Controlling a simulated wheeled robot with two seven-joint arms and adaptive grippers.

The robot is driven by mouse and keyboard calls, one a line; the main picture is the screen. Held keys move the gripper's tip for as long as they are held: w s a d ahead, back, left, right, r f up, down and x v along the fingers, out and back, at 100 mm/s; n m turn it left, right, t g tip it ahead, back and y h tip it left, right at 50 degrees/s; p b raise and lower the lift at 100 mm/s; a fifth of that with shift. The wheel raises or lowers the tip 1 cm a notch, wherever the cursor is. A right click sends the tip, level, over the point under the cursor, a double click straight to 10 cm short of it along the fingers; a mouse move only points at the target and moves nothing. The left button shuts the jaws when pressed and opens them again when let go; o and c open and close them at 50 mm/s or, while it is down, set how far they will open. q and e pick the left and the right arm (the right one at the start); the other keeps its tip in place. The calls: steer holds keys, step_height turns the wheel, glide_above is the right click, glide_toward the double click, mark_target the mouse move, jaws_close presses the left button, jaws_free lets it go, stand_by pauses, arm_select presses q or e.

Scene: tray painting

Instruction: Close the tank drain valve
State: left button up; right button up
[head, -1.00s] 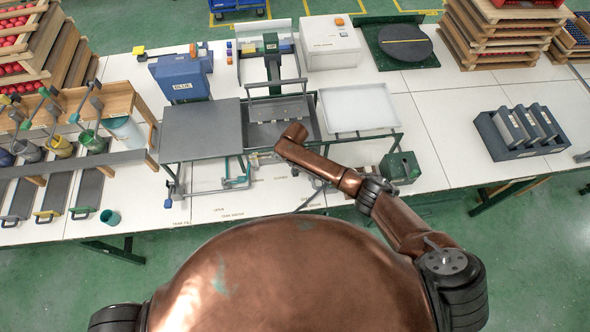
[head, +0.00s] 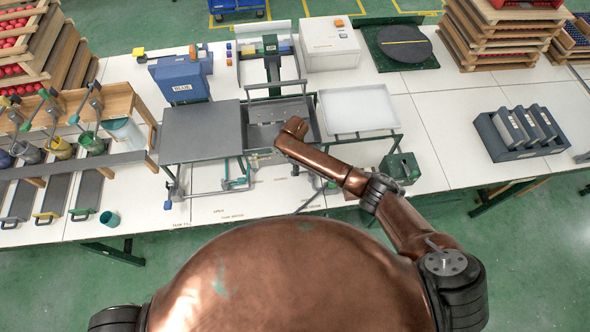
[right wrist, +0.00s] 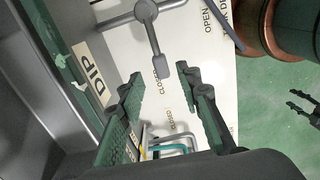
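The drain valve's grey lever handle (right wrist: 155,40) shows in the right wrist view, with a round hub at the top and its end at the word CLOSED on the white table. My right gripper (right wrist: 156,84) is open and empty, its two green-padded fingers apart on either side of the lever's end, which shows beyond them; I cannot tell the depth gap. The tank (head: 262,134) is a grey basin behind my right arm in the head view; its DIP label shows at the wrist. My left gripper (right wrist: 291,101) appears as two dark spread prongs at the wrist view's right edge.
A second CLOSED label and pale pipework (right wrist: 175,146) lie below the lever. OPEN and DRAIN lettering is to its right. In the head view a grey plate (head: 200,130) and a white tray (head: 358,108) flank the tank. A green box (head: 400,168) stands right of my arm.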

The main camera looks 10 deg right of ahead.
step_height(320, 180, up, 8)
stand_by(0.7)
